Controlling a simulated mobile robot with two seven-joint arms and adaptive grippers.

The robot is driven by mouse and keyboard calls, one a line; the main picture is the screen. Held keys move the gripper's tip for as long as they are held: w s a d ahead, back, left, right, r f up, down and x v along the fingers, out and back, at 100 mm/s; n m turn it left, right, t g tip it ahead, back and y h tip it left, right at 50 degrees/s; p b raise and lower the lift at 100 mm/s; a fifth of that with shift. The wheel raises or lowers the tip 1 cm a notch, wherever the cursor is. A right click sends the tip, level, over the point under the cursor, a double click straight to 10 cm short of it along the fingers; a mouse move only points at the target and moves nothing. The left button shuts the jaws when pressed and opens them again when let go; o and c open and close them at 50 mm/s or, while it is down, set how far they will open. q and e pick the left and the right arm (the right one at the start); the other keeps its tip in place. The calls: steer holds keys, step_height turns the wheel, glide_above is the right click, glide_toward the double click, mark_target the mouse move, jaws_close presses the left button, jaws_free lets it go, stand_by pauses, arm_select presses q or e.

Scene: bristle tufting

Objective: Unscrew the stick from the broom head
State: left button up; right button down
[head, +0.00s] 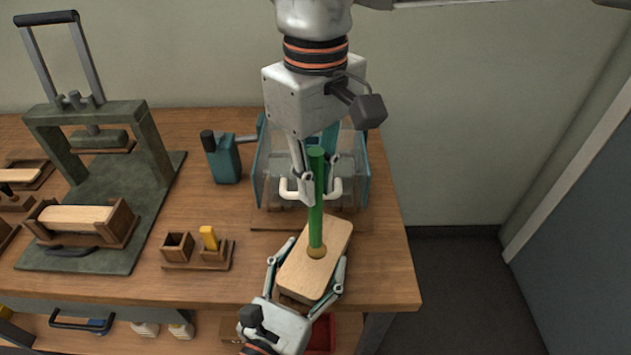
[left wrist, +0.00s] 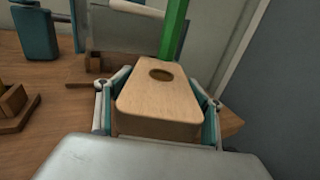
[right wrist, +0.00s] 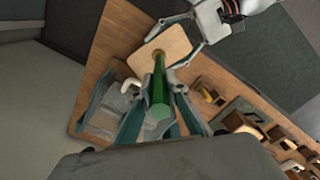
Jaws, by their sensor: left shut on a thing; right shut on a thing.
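The broom head, a pale wooden block (head: 320,262), lies at the front right of the table. My left gripper (head: 306,277) is shut on it, one finger along each long side. My right gripper (head: 308,190) is shut on the upright green stick (head: 316,215). In the left wrist view the round hole in the block (left wrist: 161,74) shows dark and open, with the stick (left wrist: 172,35) above and behind it, apart from it. In the head and right wrist views the stick (right wrist: 159,90) lines up with the hole, so the gap is hidden there.
A clear bin with white handles (head: 265,165) stands just behind the block. A teal dispenser (head: 224,160), a small wooden holder with a yellow piece (head: 212,253) and a dark press (head: 90,130) stand to the left. The table's right edge is close.

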mark_target(294, 294)
arm_select(q)
steer(key=o, duration=2.4)
steer(key=shift+c, duration=0.2)
steer(key=v, duration=0.8)
steer(key=shift+s+a, duration=0.15)
steer(key=shift+s, duration=0.1)
steer(key=shift+v, duration=1.75)
